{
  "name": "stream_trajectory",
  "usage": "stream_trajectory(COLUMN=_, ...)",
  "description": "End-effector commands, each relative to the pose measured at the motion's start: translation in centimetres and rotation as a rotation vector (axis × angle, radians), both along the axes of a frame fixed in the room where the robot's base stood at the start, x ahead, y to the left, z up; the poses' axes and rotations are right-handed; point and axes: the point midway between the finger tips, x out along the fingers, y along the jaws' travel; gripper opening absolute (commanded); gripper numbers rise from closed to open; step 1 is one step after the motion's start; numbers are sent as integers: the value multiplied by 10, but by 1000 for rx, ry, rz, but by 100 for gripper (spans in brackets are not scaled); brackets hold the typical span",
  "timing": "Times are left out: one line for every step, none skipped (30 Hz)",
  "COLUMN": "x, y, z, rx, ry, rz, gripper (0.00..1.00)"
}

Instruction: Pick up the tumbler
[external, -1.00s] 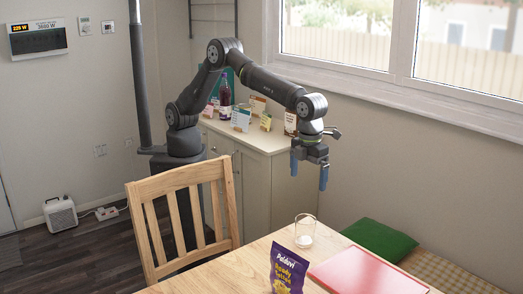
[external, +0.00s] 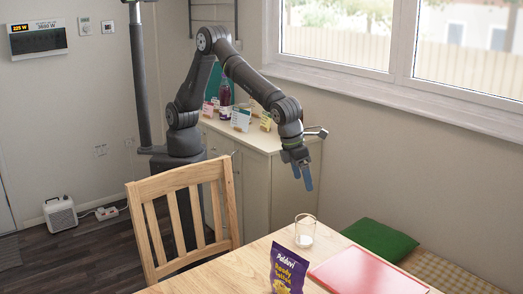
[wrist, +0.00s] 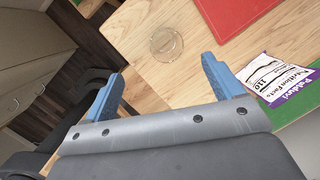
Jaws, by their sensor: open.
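The tumbler (external: 305,229) is a clear glass standing upright on the wooden table (external: 236,270), with something whitish at its bottom. In the wrist view the tumbler (wrist: 166,43) shows from above as a faint round outline, beyond my fingertips and roughly between their lines. My gripper (external: 302,180) is open and empty, fingers pointing down, above and a little behind the tumbler in the external view. Its blue fingers (wrist: 160,80) are wide apart in the wrist view. Nothing touches the tumbler.
A purple snack bag (external: 288,267) stands in front of the tumbler. A red board (external: 365,272) lies to its right. A wooden chair (external: 185,215) is at the table's left side. A green cushion (external: 380,238) lies on the bench. A cabinet (external: 262,185) with bottles and cards stands behind.

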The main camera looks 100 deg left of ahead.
Motion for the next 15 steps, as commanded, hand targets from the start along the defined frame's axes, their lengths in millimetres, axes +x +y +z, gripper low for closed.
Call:
stream_trajectory(x=-10, y=4, z=0, rx=16, ry=-52, rz=-102, gripper=86)
stream_trajectory(x=-15, y=6, z=-1, rx=26, ry=-85, rz=-166, gripper=86)
stream_trajectory(x=-21, y=8, z=-2, rx=39, ry=-128, rz=-251, gripper=86)
stream_trajectory(x=-26, y=8, z=-2, rx=47, ry=-157, rz=-314, gripper=86)
stream_trajectory(x=-31, y=10, z=-3, rx=55, ry=-184, rz=-373, gripper=86)
stream_trajectory(x=-38, y=11, z=-3, rx=65, ry=-218, rz=-446, gripper=86)
stream_trajectory(x=-42, y=12, z=-4, rx=73, ry=-240, rz=-498, gripper=86)
stream_trajectory(x=-47, y=12, z=-4, rx=79, ry=-260, rz=-544, gripper=86)
stream_trajectory(x=-53, y=13, z=-4, rx=85, ry=-282, rz=-598, gripper=86)
stream_trajectory(x=-56, y=13, z=-5, rx=90, ry=-297, rz=-631, gripper=86)
stream_trajectory(x=-59, y=13, z=-5, rx=93, ry=-309, rz=-661, gripper=86)
stream_trajectory(x=-62, y=13, z=-5, rx=97, ry=-321, rz=-689, gripper=86)
stream_trajectory(x=-64, y=14, z=-6, rx=99, ry=-328, rz=-707, gripper=86)
stream_trajectory(x=-65, y=14, z=-6, rx=100, ry=-333, rz=-719, gripper=86)
stream_trajectory(x=-65, y=13, z=-8, rx=101, ry=-337, rz=-729, gripper=86)
